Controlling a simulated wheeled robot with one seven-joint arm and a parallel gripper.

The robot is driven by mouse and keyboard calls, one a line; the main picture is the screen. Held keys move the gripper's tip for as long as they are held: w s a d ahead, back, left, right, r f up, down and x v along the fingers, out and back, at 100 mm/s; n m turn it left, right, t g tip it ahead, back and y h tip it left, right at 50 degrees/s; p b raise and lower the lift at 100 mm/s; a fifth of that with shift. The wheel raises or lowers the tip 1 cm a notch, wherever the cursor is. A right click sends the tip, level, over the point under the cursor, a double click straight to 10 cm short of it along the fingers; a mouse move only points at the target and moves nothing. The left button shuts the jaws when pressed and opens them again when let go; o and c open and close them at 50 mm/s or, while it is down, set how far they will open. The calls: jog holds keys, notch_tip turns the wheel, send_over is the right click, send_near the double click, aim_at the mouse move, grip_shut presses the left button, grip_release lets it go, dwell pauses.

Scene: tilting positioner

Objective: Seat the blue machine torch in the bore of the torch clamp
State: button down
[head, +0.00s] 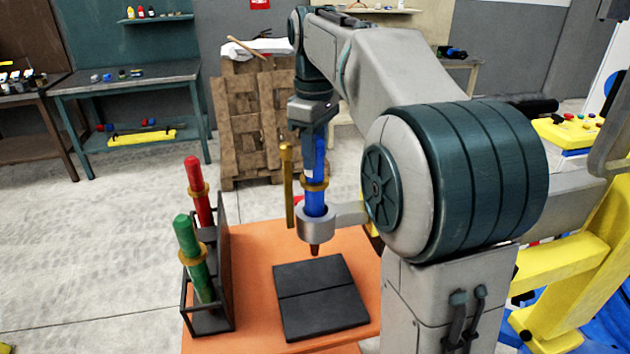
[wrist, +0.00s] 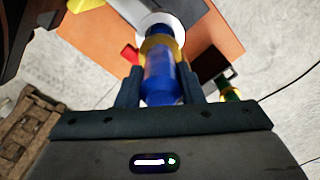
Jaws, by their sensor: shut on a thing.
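The blue machine torch (head: 315,196) stands upright below my gripper (head: 315,130). My gripper is shut on its upper body; the wrist view shows the blue torch (wrist: 160,82) between the two fingers (wrist: 160,90). The torch clamp (head: 315,224) is a grey ring on a short arm. The torch passes down through the ring, and its dark tip shows below it. The torch's brass collar (head: 314,184) is a little above the ring's top, with blue body showing between. In the wrist view the collar (wrist: 160,45) partly hides the pale ring (wrist: 178,22).
A black rack (head: 222,290) at the left of the orange table (head: 255,262) holds a red torch (head: 199,190) and a green torch (head: 194,257). A brass post (head: 288,187) stands close left of the blue torch. Dark plates (head: 320,297) lie below the clamp.

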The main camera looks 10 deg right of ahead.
aim_at(315, 179)
jog(key=shift+f, duration=3.15)
jog(key=c, duration=1)
grip_release()
jog(key=shift+f, duration=0.1)
jog(key=shift+o, duration=0.2)
notch_tip(315, 179, up, 12)
jog(key=shift+r+p, duration=0.15)
jog(key=shift+p, duration=0.25)
jog(key=s+f+m+t, duration=0.3)
jog(key=s+f+m, duration=0.6)
jog(key=s+f, duration=1.2)
jog(key=shift+s+m, duration=0.2)
jog(key=shift+m, duration=0.2)
jog(key=shift+d+f, duration=0.1)
